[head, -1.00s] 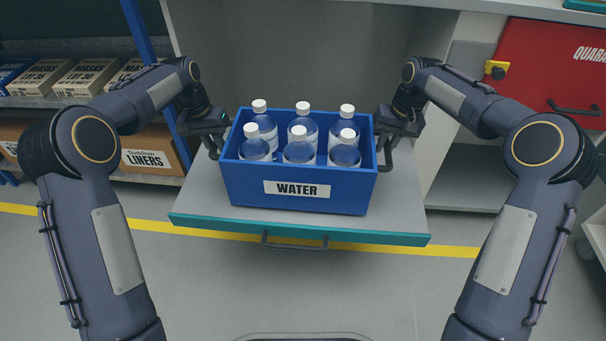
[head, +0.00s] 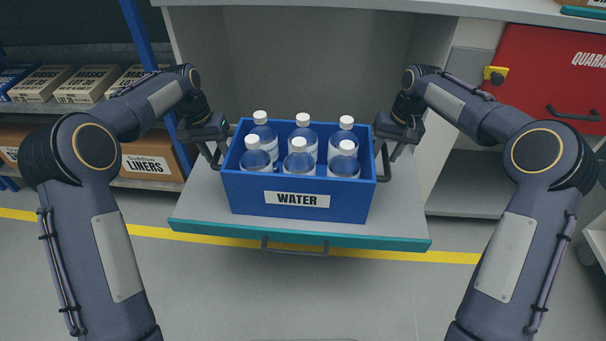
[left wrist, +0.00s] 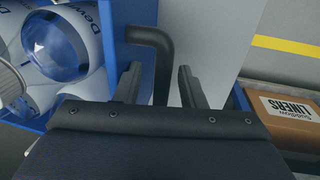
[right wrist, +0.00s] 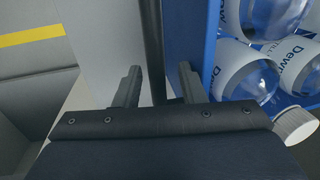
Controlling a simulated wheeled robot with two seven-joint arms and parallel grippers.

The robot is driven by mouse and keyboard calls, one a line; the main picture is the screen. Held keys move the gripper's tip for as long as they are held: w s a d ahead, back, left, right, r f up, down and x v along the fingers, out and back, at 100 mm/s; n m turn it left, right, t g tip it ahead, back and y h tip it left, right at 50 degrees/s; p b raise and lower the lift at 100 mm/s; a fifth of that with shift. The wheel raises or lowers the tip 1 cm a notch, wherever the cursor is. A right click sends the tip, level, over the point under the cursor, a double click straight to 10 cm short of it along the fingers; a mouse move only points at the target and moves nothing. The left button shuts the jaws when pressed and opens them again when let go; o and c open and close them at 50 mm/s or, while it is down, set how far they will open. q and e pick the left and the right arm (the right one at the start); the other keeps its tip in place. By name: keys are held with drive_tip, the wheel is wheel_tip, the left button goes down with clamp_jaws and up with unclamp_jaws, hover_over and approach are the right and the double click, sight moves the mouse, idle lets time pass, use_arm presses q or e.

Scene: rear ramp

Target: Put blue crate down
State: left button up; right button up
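The blue crate (head: 246,207), labelled WATER and holding several capped water bottles, sits upright on the grey pull-out shelf (head: 397,215) with a teal front edge. It appears to rest on the shelf. My left gripper (left wrist: 158,84) is at the crate's left handle (left wrist: 162,50); its fingers stand apart on either side of the bar, with gaps visible. My right gripper (right wrist: 158,82) is likewise open around the right handle (right wrist: 152,30), not pinching it. In the head view the fingertips are partly hidden at the handles.
Bare shelf shows in front of and beside the crate. A dark pull handle (head: 295,247) hangs on the shelf's front edge. A rack with cartons (head: 150,165) stands left; a red QUARANTINE panel (head: 555,75) is at right. A cabinet back wall rises behind.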

wheel_tip(320, 180, up, 41)
drive_tip(key=d+p, duration=0.2)
drive_tip(key=p, duration=2.7)
drive_tip(key=shift+s+d+r, duration=0.1)
drive_tip(key=shift+s, duration=0.05)
